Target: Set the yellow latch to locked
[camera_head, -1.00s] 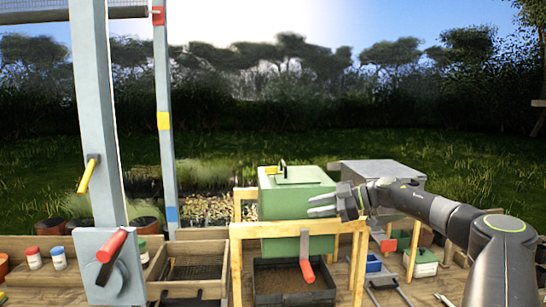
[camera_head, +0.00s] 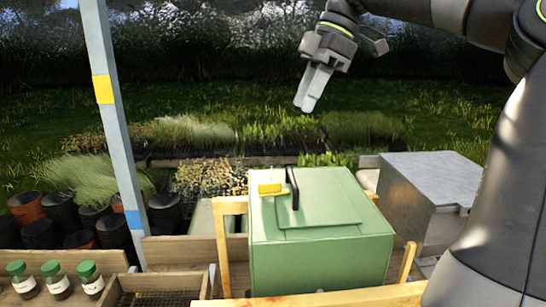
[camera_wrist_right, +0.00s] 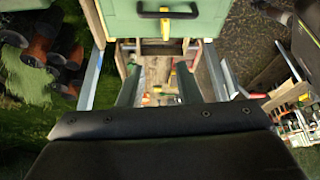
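The yellow latch (camera_head: 270,188) is a small yellow block on top of the green box (camera_head: 320,262), beside an upright black bar (camera_head: 292,188). In the right wrist view the yellow latch (camera_wrist_right: 165,28) shows near the top edge with the black bar across it. Whether it is locked I cannot tell. My right gripper (camera_head: 306,106) hangs above and beyond the box, pointing down, clear of the latch. In the right wrist view its fingers (camera_wrist_right: 159,68) stand apart with nothing between them. My left gripper is not in view.
A blue-grey post (camera_head: 110,130) with yellow and blue bands stands left of the box. A grey metal box (camera_head: 440,180) stands at the right. A wooden frame (camera_head: 233,207) surrounds the green box. Green-lidded jars (camera_head: 55,280) and dark pots (camera_head: 60,210) are at the left.

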